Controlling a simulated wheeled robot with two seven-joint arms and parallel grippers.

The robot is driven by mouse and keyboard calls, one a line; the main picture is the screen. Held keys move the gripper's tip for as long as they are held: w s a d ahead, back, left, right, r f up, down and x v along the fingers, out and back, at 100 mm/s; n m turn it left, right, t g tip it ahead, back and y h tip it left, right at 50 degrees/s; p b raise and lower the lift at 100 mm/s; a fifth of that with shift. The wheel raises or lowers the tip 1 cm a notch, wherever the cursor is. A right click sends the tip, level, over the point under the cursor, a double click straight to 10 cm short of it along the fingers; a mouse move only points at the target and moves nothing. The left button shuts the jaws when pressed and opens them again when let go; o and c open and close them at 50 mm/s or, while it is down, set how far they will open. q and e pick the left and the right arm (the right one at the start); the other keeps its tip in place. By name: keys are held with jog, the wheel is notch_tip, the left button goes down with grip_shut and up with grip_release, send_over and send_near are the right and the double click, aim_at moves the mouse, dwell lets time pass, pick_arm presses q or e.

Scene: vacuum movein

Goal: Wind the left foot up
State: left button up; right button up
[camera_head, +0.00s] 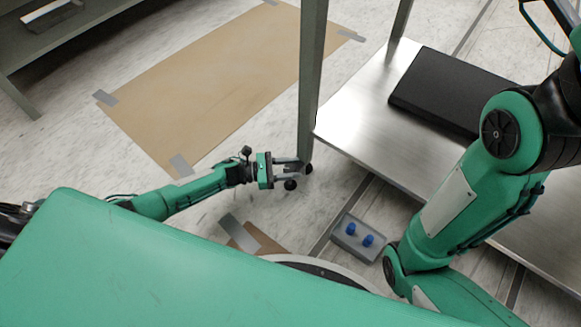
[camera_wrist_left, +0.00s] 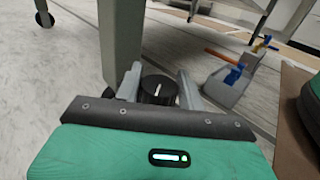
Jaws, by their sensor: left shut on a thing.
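The grey table leg (camera_head: 312,85) comes down to the floor at the front left corner of the steel table, and it also shows in the left wrist view (camera_wrist_left: 120,40). A black round knob with a white mark (camera_wrist_left: 158,90) is at the leg's base, between my left fingers. My left gripper (camera_head: 300,171) is low by the floor and shut on this knob; the fingers show on both sides of it in the left wrist view (camera_wrist_left: 159,88). Small dark round parts show by the fingertips in the head view. My right gripper is out of view.
The steel table's lower shelf (camera_head: 365,105) holds a black flat case (camera_head: 455,92). A grey block with two blue pegs (camera_head: 357,238) sits on the floor near my base. A taped brown sheet (camera_head: 215,85) lies behind the left arm. A bench (camera_head: 70,40) stands far left.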

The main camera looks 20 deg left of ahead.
pick_arm(q)
jog(key=shift+s, duration=0.1)
jog(key=n+t+y+p, duration=0.1)
jog(key=n+t+y, duration=0.1)
jog(key=n+t, duration=0.1)
jog(key=shift+t+p, duration=0.4)
jog(key=shift+t, duration=0.1)
jog(key=shift+n+t+y+p, duration=0.3)
jog(key=shift+n+t+y, duration=1.15)
jog(key=shift+y, duration=0.35)
jog(key=shift+f, duration=0.1)
jog(key=o, duration=1)
